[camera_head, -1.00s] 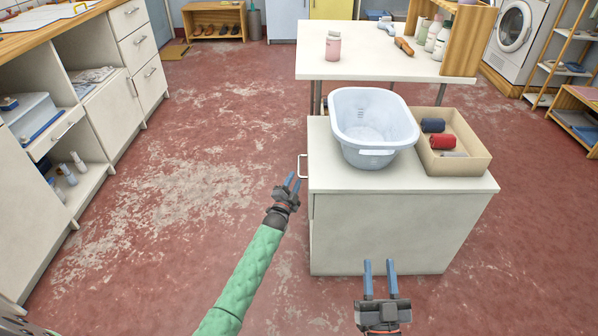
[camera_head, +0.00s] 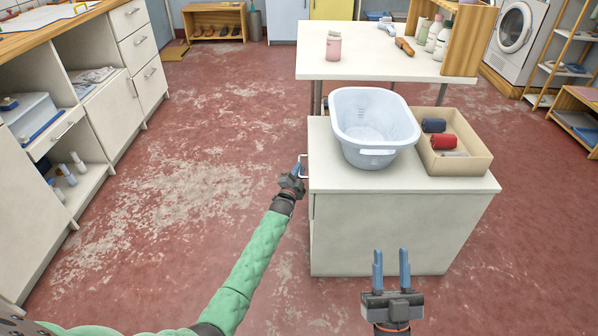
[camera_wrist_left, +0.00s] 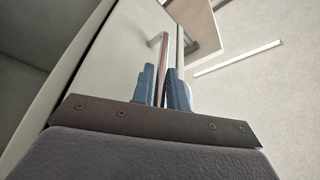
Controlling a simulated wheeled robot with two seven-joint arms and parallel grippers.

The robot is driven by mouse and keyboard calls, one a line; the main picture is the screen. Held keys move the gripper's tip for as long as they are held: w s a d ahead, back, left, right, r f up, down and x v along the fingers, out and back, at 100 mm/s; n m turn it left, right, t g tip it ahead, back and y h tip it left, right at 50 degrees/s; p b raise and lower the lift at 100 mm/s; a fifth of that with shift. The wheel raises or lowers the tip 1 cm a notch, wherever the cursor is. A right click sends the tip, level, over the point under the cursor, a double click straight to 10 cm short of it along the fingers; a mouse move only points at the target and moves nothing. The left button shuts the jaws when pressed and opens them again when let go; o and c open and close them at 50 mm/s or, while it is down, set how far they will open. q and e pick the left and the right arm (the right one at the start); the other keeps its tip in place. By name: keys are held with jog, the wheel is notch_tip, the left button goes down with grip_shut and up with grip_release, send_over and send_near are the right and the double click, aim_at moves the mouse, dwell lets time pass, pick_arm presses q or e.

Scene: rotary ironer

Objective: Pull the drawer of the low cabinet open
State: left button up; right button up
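The low cabinet (camera_head: 385,235) is white, with a basin and a box on its top. Its drawer front is on the left side, edge-on in the head view and closed as far as I can see. The pale bar handle (camera_head: 304,158) sticks out there. My left gripper (camera_head: 301,167) is at this handle. In the left wrist view the handle bar (camera_wrist_left: 164,52) runs between the two blue fingers (camera_wrist_left: 162,78), which stand close on both sides of it. My right gripper (camera_head: 391,253) is open and empty in front of the cabinet.
A light blue basin (camera_head: 350,142) and a cardboard box (camera_head: 460,166) with rolls stand on the cabinet. A white table (camera_head: 375,66) with bottles is behind it. The red floor (camera_head: 215,170) left of the cabinet is clear up to the white counter units (camera_head: 118,105).

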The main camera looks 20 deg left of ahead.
pick_arm(q)
grip_shut()
